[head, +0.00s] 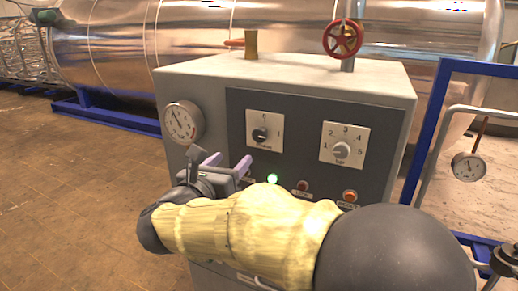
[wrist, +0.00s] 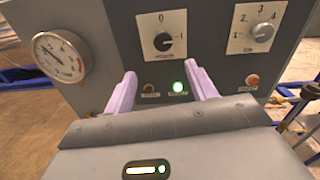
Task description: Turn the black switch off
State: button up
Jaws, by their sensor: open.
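The black switch (head: 261,135) is a round knob on a white square plate marked 0 at the top and 1 at the right, on the dark front panel of a grey cabinet. It also shows in the wrist view (wrist: 163,42), above and between my fingers. Its exact pointer direction is too small to tell. My gripper (head: 228,163) has two pale purple fingers spread apart with nothing between them. In the wrist view my gripper (wrist: 163,78) is below the switch and apart from it. A green lamp (wrist: 178,87) below the switch is lit.
A grey knob (head: 341,150) numbered 1 to 5 sits right of the switch. Red (head: 303,186) and orange (head: 350,196) buttons are below. A gauge (head: 183,122) is at the cabinet's left. A red valve wheel (head: 343,38) stands above. Floor at left is clear.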

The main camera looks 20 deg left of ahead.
aim_at(258, 137)
jog(key=shift+s+a+f+m+h, duration=0.15)
jog(key=shift+s+m+h, duration=0.35)
jog(key=shift+s+m, duration=0.3)
jog(key=shift+w, duration=0.2)
jog(key=w+p, duration=0.2)
jog(key=w, duration=0.3)
jog(key=w+d+p, duration=0.1)
jog(key=w+p, duration=0.1)
jog(key=w, duration=0.4)
jog(key=w+p, duration=0.2)
jog(key=w, duration=0.4)
jog(key=shift+w+d+p, duration=0.1)
jog(key=shift+d+p, duration=0.1)
jog(key=shift+p, duration=0.15)
jog(key=c, duration=0.9)
